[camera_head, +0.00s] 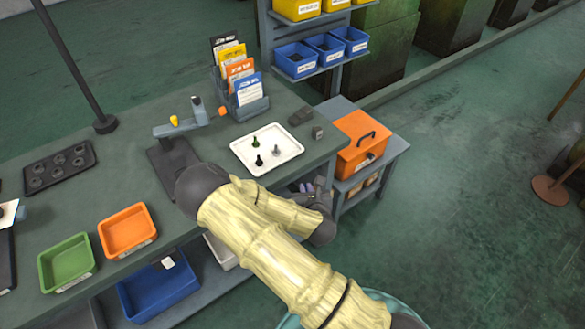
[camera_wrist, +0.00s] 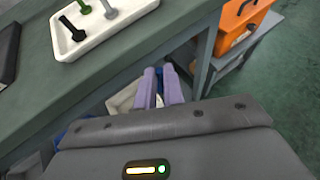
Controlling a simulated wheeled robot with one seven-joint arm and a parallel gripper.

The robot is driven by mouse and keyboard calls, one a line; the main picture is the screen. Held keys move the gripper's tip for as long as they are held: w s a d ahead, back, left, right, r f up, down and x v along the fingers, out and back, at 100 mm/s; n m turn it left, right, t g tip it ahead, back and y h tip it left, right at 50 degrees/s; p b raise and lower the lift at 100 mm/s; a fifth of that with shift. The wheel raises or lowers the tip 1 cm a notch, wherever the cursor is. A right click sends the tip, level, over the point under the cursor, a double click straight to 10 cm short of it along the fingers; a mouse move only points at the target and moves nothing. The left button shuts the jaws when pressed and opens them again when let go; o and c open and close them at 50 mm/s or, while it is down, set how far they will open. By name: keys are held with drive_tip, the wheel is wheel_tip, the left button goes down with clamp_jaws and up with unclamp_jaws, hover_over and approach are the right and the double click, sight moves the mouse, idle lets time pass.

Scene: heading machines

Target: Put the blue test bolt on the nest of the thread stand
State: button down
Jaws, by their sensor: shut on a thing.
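My gripper (camera_head: 312,190) is past the bench's front edge, low beside it and partly hidden by my arm in the head view. The blue test bolt does not show clearly elsewhere; the white tray (camera_head: 243,148) holds only a green bolt (camera_head: 255,141), a black bolt (camera_head: 259,160) and a grey bolt (camera_head: 277,150). A grey-blue stand (camera_head: 190,125) with a dark base, likely the thread stand, is left of the tray. Its nest cannot be made out.
A card rack (camera_head: 252,108) stands behind the tray. Orange (camera_head: 127,231) and green (camera_head: 67,263) bins are on the bench's left, near a dark holed plate (camera_head: 58,167). An orange case (camera_head: 361,141) sits on a side table at right. A thin post (camera_head: 80,70) rises behind.

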drive_tip(key=s+d+f, duration=0.3)
drive_tip(key=d+f, duration=0.1)
drive_tip(key=f, duration=0.2)
drive_tip(key=s+d+f+m+h, duration=0.1)
drive_tip(key=s+d+f, duration=0.2)
drive_tip(key=f, duration=0.4)
drive_tip(key=shift+d+f, duration=0.3)
drive_tip(key=shift+d, duration=0.6)
